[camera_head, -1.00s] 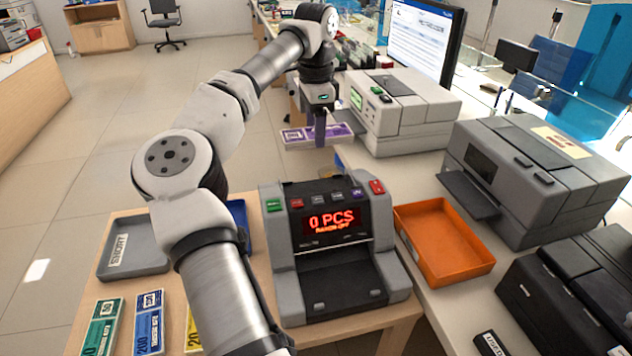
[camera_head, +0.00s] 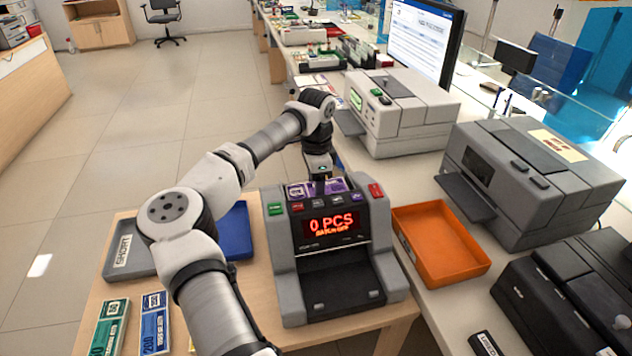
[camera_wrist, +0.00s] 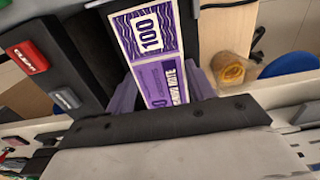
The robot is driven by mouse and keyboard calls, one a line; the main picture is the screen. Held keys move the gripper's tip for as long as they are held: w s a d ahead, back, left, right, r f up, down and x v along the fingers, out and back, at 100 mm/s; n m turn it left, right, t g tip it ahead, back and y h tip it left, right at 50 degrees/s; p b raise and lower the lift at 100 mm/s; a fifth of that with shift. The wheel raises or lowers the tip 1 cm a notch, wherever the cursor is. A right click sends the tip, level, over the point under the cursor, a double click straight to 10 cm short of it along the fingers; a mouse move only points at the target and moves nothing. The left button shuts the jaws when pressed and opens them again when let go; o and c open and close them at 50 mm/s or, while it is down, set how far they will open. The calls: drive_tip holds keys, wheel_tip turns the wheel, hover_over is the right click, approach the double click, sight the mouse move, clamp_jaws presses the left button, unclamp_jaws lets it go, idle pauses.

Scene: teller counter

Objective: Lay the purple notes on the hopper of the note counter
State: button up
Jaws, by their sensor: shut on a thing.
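The purple notes (camera_head: 299,190) show behind the top edge of the note counter (camera_head: 284,262) in the head view. In the wrist view the notes (camera_wrist: 150,38) bear a 100 and reach out from between my fingers over the counter's dark hopper (camera_wrist: 90,35). My gripper (camera_head: 320,182) is shut on them, low behind the counter's button row. It also shows in the wrist view (camera_wrist: 163,88). The counter's display reads 0 PCS. I cannot tell whether the notes touch the hopper floor, as the counter's front hides it.
An orange tray (camera_head: 397,228) sits right of the counter. A blue tray (camera_head: 238,240) and a grey tray (camera_head: 120,262) lie to its left, with green notes (camera_head: 110,325) and blue notes (camera_head: 155,322) in front. A grey machine (camera_head: 400,110) stands behind on the counter top.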

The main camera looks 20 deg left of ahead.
drive_tip(key=o, duration=0.5)
drive_tip(key=shift+f, duration=0.15)
drive_tip(key=o, duration=0.5)
wheel_tip(320, 180, up, 12)
drive_tip(key=shift+r+b, duration=0.2)
drive_tip(key=shift+b, duration=0.9)
